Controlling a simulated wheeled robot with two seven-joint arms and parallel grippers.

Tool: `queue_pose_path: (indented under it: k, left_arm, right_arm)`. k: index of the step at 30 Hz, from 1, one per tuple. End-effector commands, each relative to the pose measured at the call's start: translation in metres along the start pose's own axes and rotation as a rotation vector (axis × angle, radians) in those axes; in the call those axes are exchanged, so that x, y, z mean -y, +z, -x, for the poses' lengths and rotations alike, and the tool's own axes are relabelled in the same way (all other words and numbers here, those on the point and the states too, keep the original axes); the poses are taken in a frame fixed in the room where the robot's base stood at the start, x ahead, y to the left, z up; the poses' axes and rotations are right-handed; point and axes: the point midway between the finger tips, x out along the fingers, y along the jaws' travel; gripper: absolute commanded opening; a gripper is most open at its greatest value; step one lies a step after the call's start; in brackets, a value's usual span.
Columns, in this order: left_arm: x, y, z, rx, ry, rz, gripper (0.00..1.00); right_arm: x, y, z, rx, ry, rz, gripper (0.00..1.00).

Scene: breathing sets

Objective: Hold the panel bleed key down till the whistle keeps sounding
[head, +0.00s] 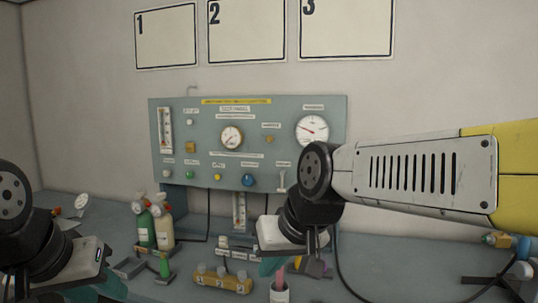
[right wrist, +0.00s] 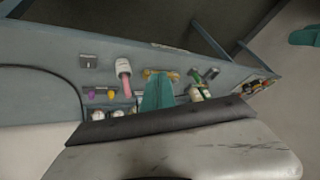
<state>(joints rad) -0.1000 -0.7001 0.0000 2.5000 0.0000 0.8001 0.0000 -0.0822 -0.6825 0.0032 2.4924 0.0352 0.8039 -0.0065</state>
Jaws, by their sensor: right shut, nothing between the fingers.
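The grey-green panel (head: 175,107) stands upright at the back of the bench. The labels are too small to read, so I cannot tell which part is the bleed key or the whistle. My right gripper (head: 270,267) is below and in front of the panel, apart from it, shut and empty. Its teal fingers (right wrist: 157,92) point down over the bench in the right wrist view. My left gripper (head: 112,288) is at the lower left, partly cut off; its fingertips are unclear.
A yellow numbered block (head: 222,281) and a white cup with a pink item (head: 279,292) are in front. A black cable (head: 350,290) runs across the right side. Numbered boards (head: 167,37) hang above.

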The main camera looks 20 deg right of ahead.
Motion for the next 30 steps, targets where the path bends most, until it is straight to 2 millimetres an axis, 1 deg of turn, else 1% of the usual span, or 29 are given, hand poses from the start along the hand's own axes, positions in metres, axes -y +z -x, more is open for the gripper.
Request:
queue_pose_path:
  k: [5, 8, 11, 14, 15, 17, 18, 20, 21, 23, 25, 26, 27, 30]
  left_arm:
    - [0.000, 0.000, 0.000, 0.000, 0.000, 0.000, 0.36]
    - [0.000, 0.000, 0.000, 0.000, 0.000, 0.000, 0.36]
    - [0.000, 0.000, 0.000, 0.000, 0.000, 0.000, 0.36]
    - [0.000, 0.000, 0.000, 0.000, 0.000, 0.000, 0.36]
    - [0.000, 0.000, 0.000, 0.000, 0.000, 0.000, 0.36]
    - [0.000, 0.000, 0.000, 0.000, 0.000, 0.000, 0.36]
    - [0.000, 0.000, 0.000, 0.000, 0.000, 0.000, 0.36]
    - [0.000, 0.000, 0.000, 0.000, 0.000, 0.000, 0.36]
    - [0.000, 0.000, 0.000, 0.000, 0.000, 0.000, 0.36]
    - [0.000, 0.000, 0.000, 0.000, 0.000, 0.000, 0.36]
    - [0.000, 0.000, 0.000, 0.000, 0.000, 0.000, 0.36]
    - [0.000, 0.000, 0.000, 0.000, 0.000, 0.000, 0.36]
    - [0.000, 0.000, 0.000, 0.000, 0.000, 0.000, 0.36]
    - [0.000, 0.000, 0.000, 0.000, 0.000, 0.000, 0.36]
  right_arm:
    - [0.011, -0.014, -0.017, 0.082, -0.093, -0.197, 0.00]
    - [0.019, -0.034, -0.032, 0.130, -0.188, -0.380, 0.00]
    - [0.021, -0.062, -0.046, 0.155, -0.295, -0.576, 0.00]
    - [0.013, -0.098, -0.060, 0.153, -0.409, -0.777, 0.00]
    - [0.006, -0.113, -0.066, 0.144, -0.455, -0.858, 0.00]
    - [-0.008, -0.137, -0.073, 0.123, -0.525, -0.980, 0.00]
    - [-0.020, -0.153, -0.078, 0.102, -0.571, -1.058, 0.00]
    - [-0.039, -0.174, -0.084, 0.067, -0.635, -1.165, 0.00]
    - [-0.054, -0.187, -0.087, 0.040, -0.674, -1.232, 0.00]
    - [-0.078, -0.205, -0.091, -0.006, -0.729, -1.327, 0.00]
    - [-0.108, -0.222, -0.096, -0.061, -0.788, -1.427, 0.00]
    - [-0.121, -0.228, -0.097, -0.086, -0.812, -1.468, 0.00]
    - [-0.139, -0.235, -0.099, -0.120, -0.841, -1.521, 0.00]
    - [-0.183, -0.248, -0.101, -0.208, -0.906, -1.635, 0.00]
